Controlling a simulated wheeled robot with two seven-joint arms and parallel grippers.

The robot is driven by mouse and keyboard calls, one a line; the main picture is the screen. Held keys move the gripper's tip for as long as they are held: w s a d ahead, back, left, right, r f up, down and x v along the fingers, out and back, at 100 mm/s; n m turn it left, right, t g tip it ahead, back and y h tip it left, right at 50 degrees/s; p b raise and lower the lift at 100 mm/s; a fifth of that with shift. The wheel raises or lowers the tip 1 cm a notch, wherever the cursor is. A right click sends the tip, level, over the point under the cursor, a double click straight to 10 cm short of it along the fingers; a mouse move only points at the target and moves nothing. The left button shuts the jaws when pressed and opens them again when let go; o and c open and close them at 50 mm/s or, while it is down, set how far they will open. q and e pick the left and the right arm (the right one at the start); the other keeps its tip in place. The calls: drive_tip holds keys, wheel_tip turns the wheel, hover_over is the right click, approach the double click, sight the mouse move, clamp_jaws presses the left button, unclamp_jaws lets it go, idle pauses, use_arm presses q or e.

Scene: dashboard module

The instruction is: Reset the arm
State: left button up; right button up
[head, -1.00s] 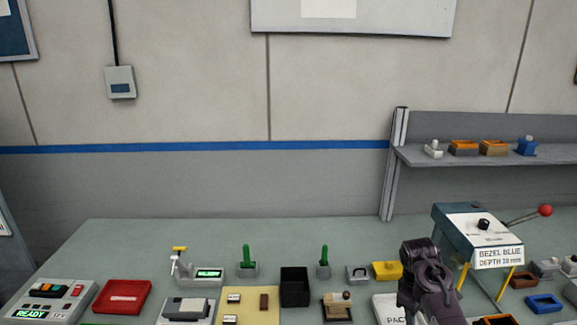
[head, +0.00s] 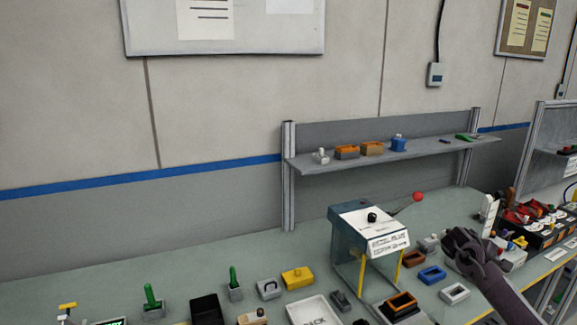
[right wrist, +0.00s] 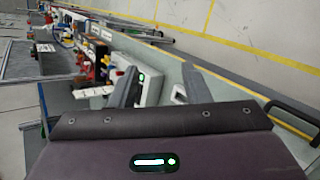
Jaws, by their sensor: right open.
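My right arm comes in at the lower right of the head view. Its dark gripper (head: 462,242) is over the right part of the bench, right of the blue press-like station (head: 355,245) with a red-knobbed lever. In the right wrist view the two fingers (right wrist: 160,76) stand apart with nothing between them. A white device with a green light (right wrist: 149,84) shows beyond them. My left gripper is in neither view.
The green bench (head: 255,250) holds small trays, including a blue one (head: 432,274) and a white one (head: 454,293). A shelf (head: 400,155) with small parts stands behind. A crowded black unit (head: 545,225) is at the far right.

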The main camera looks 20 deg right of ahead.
drive_tip(key=s+d+f+t, duration=0.1)
drive_tip(key=s+d+f, duration=0.1)
drive_tip(key=f, duration=0.4)
drive_tip(key=s+d+f, duration=0.2)
drive_tip(key=f, duration=0.3)
drive_tip(key=s+d+f+n+t+y, duration=0.1)
drive_tip(key=s+d+f+n+t, duration=0.1)
drive_tip(key=s+f, duration=0.85)
drive_tip(key=s+d+f+n+t, duration=0.1)
drive_tip(key=s+d+f, duration=0.1)
drive_tip(key=s+f, duration=0.85)
drive_tip(key=s+a+f+m+y, duration=0.1)
drive_tip(key=s+a+f+y, duration=0.15)
drive_tip(key=a+f, duration=0.55)
drive_tip(key=s+a+f+y, duration=0.1)
drive_tip(key=s+a+f, duration=0.25)
drive_tip(key=a, duration=0.85)
drive_tip(key=s+a+f+m+y, duration=0.1)
drive_tip(key=s+a+f+y, duration=0.15)
drive_tip(key=a+f, duration=0.55)
drive_tip(key=s+a+f+m+g+y, duration=0.1)
drive_tip(key=a+f+y, duration=0.1)
drive_tip(key=a, duration=1.4)
drive_tip(key=s+a+f+m+y, duration=0.1)
drive_tip(key=a+f, duration=0.2)
drive_tip(key=a, duration=1.3)
wheel_tip(320, 180, down, 12)
drive_tip(key=b, duration=1.2)
drive_tip(key=shift+n, duration=0.3)
